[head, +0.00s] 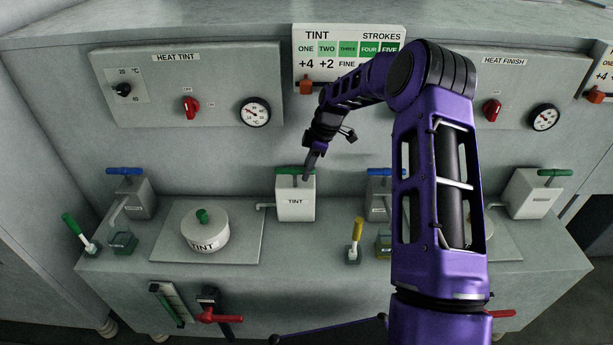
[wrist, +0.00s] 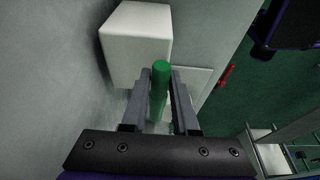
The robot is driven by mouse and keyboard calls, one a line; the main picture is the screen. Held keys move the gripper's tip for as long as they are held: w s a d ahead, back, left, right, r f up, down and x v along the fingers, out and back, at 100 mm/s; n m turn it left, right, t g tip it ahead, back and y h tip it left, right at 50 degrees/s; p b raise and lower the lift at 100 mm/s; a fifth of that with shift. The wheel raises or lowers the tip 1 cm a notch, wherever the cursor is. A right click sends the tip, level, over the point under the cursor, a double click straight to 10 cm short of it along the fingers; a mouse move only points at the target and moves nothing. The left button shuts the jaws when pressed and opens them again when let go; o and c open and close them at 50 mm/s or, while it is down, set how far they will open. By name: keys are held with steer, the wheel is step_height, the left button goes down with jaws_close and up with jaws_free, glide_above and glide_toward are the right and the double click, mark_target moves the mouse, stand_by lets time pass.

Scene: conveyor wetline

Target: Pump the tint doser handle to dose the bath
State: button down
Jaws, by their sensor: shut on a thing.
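The tint doser (head: 295,203) is a pale box labelled TINT, near the middle of the bench in the head view. Its green handle (head: 288,170) is a crossbar low over the box top. My gripper (head: 306,178) reaches down from above to the right part of this bar. In the wrist view, my gripper (wrist: 159,82) is shut on the green handle (wrist: 160,88), one finger on each side. The bath pot (head: 206,234), labelled TINT, stands left of the doser with a green-knobbed lid on it. The doser's spout (head: 265,206) points left towards the pot.
A blue-handled doser (head: 140,197) stands far left; another (head: 378,195) is partly behind my arm. A green-handled doser (head: 532,195) stands at right. A yellow-handled tool (head: 356,240) stands front right of the tint doser. A strokes sign (head: 340,48) hangs above.

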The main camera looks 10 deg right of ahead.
steer(key=c, duration=0.7)
jaws_free()
steer(key=shift+f, duration=0.1)
steer(key=shift+r+p, duration=2.1)
steer(key=shift+r, duration=1.45)
